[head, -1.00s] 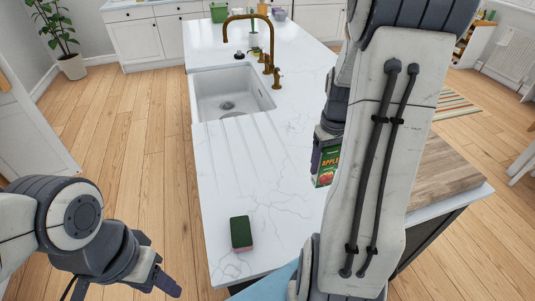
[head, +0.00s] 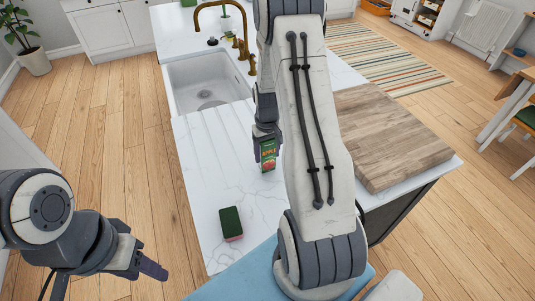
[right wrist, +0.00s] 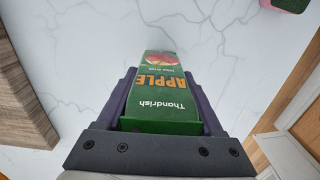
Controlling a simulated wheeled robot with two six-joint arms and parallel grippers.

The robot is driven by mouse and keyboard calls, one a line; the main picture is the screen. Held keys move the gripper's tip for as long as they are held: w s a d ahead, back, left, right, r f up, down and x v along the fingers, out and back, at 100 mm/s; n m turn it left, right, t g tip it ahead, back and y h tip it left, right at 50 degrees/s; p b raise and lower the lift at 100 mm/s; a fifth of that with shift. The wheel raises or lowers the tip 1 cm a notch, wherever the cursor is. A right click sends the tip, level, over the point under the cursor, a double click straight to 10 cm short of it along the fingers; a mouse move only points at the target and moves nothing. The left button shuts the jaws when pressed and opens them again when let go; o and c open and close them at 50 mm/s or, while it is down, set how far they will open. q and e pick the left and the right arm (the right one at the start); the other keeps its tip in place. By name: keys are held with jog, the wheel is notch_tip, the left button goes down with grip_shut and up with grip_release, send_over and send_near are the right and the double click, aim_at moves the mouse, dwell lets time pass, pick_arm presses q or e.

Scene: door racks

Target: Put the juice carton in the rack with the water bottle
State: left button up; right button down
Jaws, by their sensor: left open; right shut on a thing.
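The juice carton (head: 268,155) is green with "APPLE" on its face. My right gripper (head: 265,139) is shut on it over the white countertop. In the right wrist view, the carton (right wrist: 160,92) sits between the two dark fingers. I cannot tell whether its base touches the counter. My left gripper (head: 146,268) is open and empty at the lower left, over the wooden floor. I see neither the water bottle nor a rack holding it. My right arm hides part of the counter.
A green and pink sponge (head: 230,223) lies near the counter's front end. A sink (head: 207,82) with a brass tap (head: 238,40) is further back. A thick wooden board (head: 392,135) lies at the right.

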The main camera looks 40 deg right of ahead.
jog(key=shift+f, duration=0.85)
pick_arm(q)
jog(key=shift+r, duration=0.5)
pick_arm(e)
jog(key=shift+f, duration=0.15)
pick_arm(q)
jog(key=shift+f, duration=0.1)
pick_arm(e)
jog(key=shift+f, duration=0.1)
jog(key=shift+f, duration=0.15)
grip_release()
jog(key=shift+r, duration=0.2)
